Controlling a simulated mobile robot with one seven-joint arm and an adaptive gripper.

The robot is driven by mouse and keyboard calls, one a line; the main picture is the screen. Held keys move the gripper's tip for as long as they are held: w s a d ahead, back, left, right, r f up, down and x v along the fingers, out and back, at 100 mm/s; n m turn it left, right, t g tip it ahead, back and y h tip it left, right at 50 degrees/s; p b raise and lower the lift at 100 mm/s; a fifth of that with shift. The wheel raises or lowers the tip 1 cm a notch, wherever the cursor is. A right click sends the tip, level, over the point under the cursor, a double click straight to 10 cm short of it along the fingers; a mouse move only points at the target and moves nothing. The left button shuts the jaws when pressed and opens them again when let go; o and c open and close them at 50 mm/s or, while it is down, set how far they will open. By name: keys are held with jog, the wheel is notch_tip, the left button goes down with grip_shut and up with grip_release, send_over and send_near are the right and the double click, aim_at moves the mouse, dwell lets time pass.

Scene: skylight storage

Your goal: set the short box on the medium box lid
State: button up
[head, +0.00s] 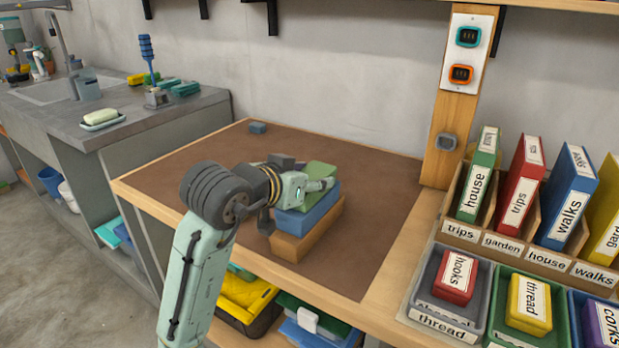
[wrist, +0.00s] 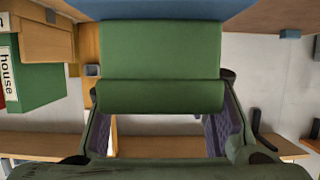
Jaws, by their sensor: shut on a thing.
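A green box (head: 320,170), which looks like the short box, is at the top of a stack on the brown worktop. A blue box (head: 312,217), which looks like the medium one, is directly below it, on an orange-brown box (head: 308,238). My gripper (wrist: 160,97) is shut on the green box, with one finger at each side, as the wrist view shows. The green box (wrist: 160,50) borders the blue box (wrist: 160,9) there. I cannot tell whether they touch. My arm hides part of the stack's left side in the head view.
A small blue block (head: 258,127) lies at the worktop's back left. Labelled bins, including a grey bin (head: 425,305), and upright coloured boxes stand on the right. A wooden post (head: 455,100) rises behind.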

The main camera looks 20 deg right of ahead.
jog(key=o, duration=1.3)
jog(key=shift+a+r, duration=0.1)
jog(key=shift+a, duration=0.05)
jog(key=shift+p+v, duration=1.7)
jog(key=shift+v, duration=2.15)
jog(key=shift+s, duration=0.2)
